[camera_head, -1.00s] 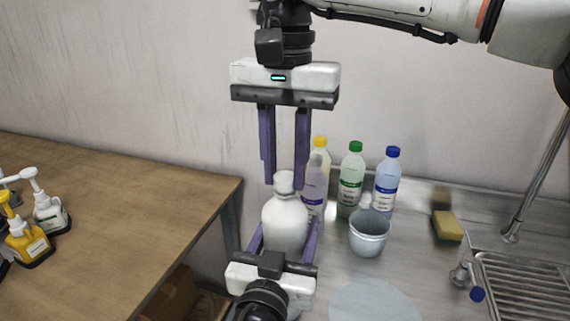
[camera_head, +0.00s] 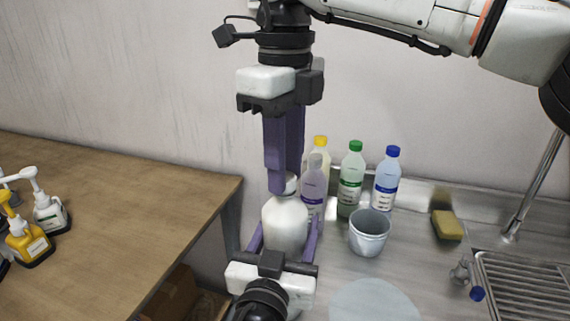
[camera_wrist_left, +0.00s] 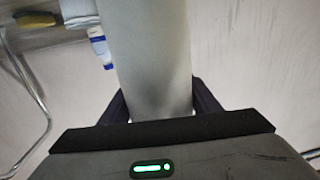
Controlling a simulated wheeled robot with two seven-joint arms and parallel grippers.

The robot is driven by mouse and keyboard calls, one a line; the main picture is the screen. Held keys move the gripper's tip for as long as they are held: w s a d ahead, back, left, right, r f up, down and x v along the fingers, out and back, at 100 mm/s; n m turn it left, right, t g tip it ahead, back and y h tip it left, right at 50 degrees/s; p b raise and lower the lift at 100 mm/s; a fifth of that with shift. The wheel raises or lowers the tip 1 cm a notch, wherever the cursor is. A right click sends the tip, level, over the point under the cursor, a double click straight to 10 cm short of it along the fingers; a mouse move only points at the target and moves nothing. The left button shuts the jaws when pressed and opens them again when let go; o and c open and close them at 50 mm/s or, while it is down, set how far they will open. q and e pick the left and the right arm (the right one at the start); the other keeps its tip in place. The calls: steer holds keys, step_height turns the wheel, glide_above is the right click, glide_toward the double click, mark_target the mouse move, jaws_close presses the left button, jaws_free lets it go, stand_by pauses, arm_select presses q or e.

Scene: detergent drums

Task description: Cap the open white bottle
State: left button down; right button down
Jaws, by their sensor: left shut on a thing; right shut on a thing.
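The white bottle (camera_head: 285,224) stands upright, with its white cap (camera_head: 292,184) on the neck, partly hidden by purple fingers. My left gripper (camera_head: 283,236) comes in from below and is shut on the bottle's body, one finger on each side. In the left wrist view the bottle (camera_wrist_left: 152,60) fills the middle between the fingers of my left gripper (camera_wrist_left: 160,98). My right gripper (camera_head: 284,186) points straight down from above and is shut on the cap. I cannot tell how tightly the cap sits on the neck.
Several bottles, including a green-capped one (camera_head: 351,180) and a blue-capped one (camera_head: 386,178), stand behind to the right. A grey cup (camera_head: 369,234), a sponge (camera_head: 447,225) and a sink (camera_head: 520,285) lie farther right. Pump bottles (camera_head: 28,240) stand on the wooden table (camera_head: 120,225).

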steer(key=m, duration=0.4)
steer(key=shift+m, duration=0.4)
steer(key=m, duration=0.8)
steer(key=shift+m, duration=0.4)
steer(key=m, duration=0.3)
steer(key=c, duration=1.4)
jaws_free()
steer(key=shift+o, duration=0.2)
step_height(320, 180, up, 8)
steer(key=shift+f, duration=0.25)
